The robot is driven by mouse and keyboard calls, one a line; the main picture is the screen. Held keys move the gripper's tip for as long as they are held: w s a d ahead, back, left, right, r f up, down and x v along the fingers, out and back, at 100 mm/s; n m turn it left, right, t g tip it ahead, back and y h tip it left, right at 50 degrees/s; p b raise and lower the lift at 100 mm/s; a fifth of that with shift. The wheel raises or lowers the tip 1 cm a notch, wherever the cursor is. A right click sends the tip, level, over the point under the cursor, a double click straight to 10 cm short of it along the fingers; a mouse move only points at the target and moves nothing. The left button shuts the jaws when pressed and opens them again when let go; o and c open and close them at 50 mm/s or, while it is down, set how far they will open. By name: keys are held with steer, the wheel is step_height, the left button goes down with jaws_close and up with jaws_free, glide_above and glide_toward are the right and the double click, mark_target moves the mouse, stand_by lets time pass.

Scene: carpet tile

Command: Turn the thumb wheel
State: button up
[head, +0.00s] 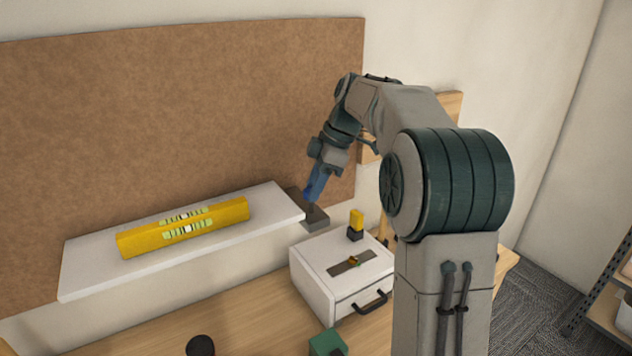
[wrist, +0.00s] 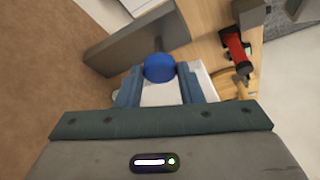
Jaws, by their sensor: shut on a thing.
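The thumb wheel (wrist: 159,68) is a round blue knob, seen in the wrist view between my blue fingertips. It sits at the end of a short dark shaft beside a grey bracket (wrist: 125,48). My gripper (wrist: 160,85) is shut on the knob. In the head view my gripper (head: 311,197) points down at the dark bracket (head: 316,222) at the right end of the white shelf. The fingers hide most of the knob there, and I cannot tell its turn angle.
The white shelf (head: 85,272) carries a yellow spirit level (head: 140,242). Below right stands a white drawer box (head: 312,283) with a black handle and a yellow-black item (head: 356,222) on top. A red and black tool (wrist: 236,45) shows in the wrist view. A brown board (head: 180,100) stands behind.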

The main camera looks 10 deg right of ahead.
steer(key=shift+n, duration=0.3)
steer(key=o, duration=0.7)
steer(key=shift+w, duration=0.1)
steer(key=p+v, duration=0.1)
steer(key=v, duration=1.3)
steer(key=shift+w, duration=0.15)
steer(key=shift+a+f, duration=0.1)
